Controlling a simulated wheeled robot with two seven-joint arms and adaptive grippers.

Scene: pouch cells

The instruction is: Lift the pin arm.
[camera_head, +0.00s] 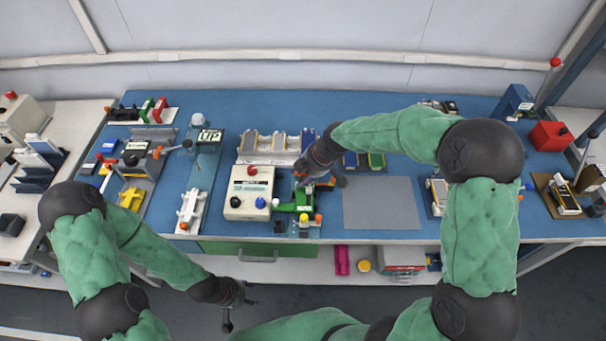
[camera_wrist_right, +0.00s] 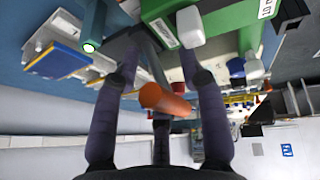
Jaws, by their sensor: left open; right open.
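A green fixture (camera_head: 303,203) stands near the front of the blue bench, right of the cream meter box. In the right wrist view its green body (camera_wrist_right: 225,25) fills the upper right. A grey bar with an orange knob (camera_wrist_right: 165,101), which looks like the pin arm, comes down between my right gripper's fingers. My right gripper (camera_head: 322,178) is open over the fixture; in its own view the fingers (camera_wrist_right: 160,52) are on either side of the bar and knob. I cannot tell whether they touch. My left gripper (camera_head: 240,311) is open and empty, in front of the bench.
The cream meter box (camera_head: 248,195) is close on the left. A grey mat (camera_head: 382,203) on the right is bare. A white rack of cells (camera_head: 275,148) stands behind. A green drawer with a handle (camera_head: 258,250) is under the bench's front edge.

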